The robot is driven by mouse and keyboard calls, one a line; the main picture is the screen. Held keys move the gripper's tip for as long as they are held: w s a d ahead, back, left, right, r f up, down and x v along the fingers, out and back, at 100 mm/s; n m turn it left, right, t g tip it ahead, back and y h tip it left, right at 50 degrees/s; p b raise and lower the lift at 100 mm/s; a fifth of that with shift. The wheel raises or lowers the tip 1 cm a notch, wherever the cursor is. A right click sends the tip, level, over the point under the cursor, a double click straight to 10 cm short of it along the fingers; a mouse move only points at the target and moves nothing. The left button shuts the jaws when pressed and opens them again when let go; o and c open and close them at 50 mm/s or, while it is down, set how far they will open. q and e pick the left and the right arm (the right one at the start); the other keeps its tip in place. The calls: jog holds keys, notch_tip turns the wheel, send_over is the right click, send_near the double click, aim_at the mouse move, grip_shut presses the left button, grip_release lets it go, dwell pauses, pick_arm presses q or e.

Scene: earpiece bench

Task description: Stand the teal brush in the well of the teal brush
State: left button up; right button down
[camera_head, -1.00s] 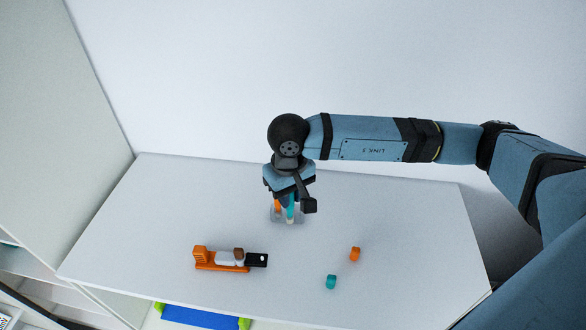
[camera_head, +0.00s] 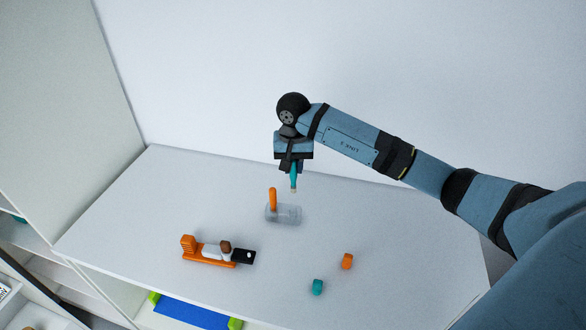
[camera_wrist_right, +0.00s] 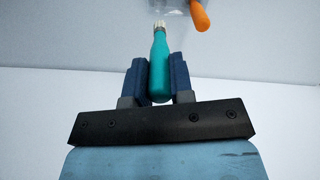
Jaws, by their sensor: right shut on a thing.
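The teal brush (camera_head: 293,180) is in my right gripper (camera_head: 294,168), which is shut on it. It hangs about upright, pale tip down, in the air above the clear holder. In the right wrist view the teal brush (camera_wrist_right: 159,66) sits between the two fingers, its pale bristle end pointing away. The clear holder (camera_head: 289,215) stands on the table below. An orange brush (camera_head: 272,199) stands upright in its left part; its right part looks empty. The orange brush also shows in the right wrist view (camera_wrist_right: 199,15). My left gripper is not in view.
On the white table (camera_head: 180,200), an orange stand (camera_head: 211,262) with white, brown and black parts lies to the front left. A teal cap (camera_head: 317,287) and an orange cap (camera_head: 347,261) lie to the front right. The table around the holder is clear.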

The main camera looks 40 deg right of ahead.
aim_at(293, 192)
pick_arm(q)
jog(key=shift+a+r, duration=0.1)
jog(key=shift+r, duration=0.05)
pick_arm(e)
jog(key=shift+f+b, duration=0.2)
jog(key=shift+b, duration=0.3)
notch_tip(293, 192, down, 4)
jog(key=b, duration=0.3)
jog(key=shift+f+b, duration=0.15)
jog(key=shift+b, duration=0.15)
notch_tip(293, 192, down, 5)
jog(key=b, duration=0.4)
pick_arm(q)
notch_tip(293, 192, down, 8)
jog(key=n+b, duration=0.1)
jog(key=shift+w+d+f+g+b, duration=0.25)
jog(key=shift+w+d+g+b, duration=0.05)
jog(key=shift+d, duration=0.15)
pick_arm(e)
jog(key=shift+f, duration=0.85)
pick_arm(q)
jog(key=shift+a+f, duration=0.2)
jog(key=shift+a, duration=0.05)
pick_arm(e)
jog(key=shift+f, duration=0.15)
